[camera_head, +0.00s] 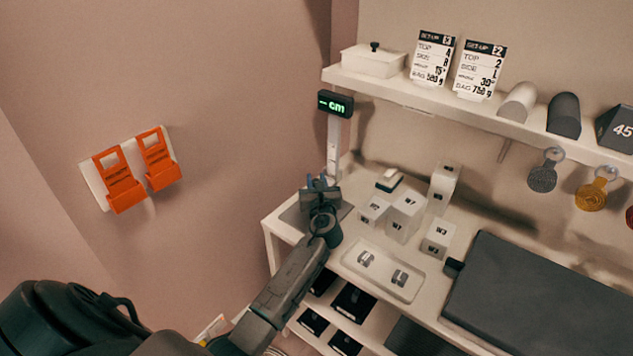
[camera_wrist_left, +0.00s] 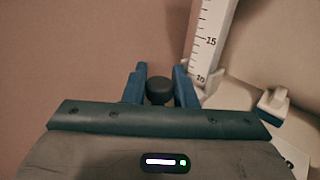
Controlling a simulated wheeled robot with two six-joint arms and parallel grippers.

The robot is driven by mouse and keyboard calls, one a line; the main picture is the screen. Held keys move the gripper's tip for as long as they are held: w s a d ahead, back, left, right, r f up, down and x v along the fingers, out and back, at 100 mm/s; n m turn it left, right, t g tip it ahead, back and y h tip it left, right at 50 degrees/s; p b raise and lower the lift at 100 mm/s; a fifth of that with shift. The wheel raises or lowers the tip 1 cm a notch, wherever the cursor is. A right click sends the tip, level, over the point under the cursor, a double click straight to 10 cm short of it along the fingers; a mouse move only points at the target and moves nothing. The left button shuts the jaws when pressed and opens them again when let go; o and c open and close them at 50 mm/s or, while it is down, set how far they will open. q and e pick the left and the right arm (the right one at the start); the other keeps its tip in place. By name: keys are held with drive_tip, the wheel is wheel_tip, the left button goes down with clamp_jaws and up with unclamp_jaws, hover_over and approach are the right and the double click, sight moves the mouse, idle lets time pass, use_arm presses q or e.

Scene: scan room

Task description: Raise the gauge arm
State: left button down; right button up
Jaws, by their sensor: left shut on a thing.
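The height gauge stands at the back left corner of the bench, with a pale upright scale (camera_head: 334,152) and a small dark display (camera_head: 336,104) showing a dash and "cm" in green. In the left wrist view the scale (camera_wrist_left: 209,38) rises just right of my fingers, with 15 and 10 marked. My left gripper (camera_head: 320,184) is low in front of the post. Its blue fingers (camera_wrist_left: 159,80) are shut on a round dark knob (camera_wrist_left: 158,93), seemingly the gauge arm's. The rest of the gauge arm is mostly hidden by my gripper. My right gripper is out of view.
A tray (camera_head: 364,277) lies nearer. The shelf (camera_head: 420,97) overhangs at right. Orange holders (camera_head: 120,182) hang on the left wall.

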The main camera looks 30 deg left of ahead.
sight(317, 180)
use_arm(q)
wheel_tip(317, 180, up, 13)
drive_tip(key=p, duration=1.1)
drive_tip(key=shift+p, duration=0.35)
drive_tip(key=shift+w, duration=0.1)
drive_tip(key=c, duration=1.2)
unclamp_jaws()
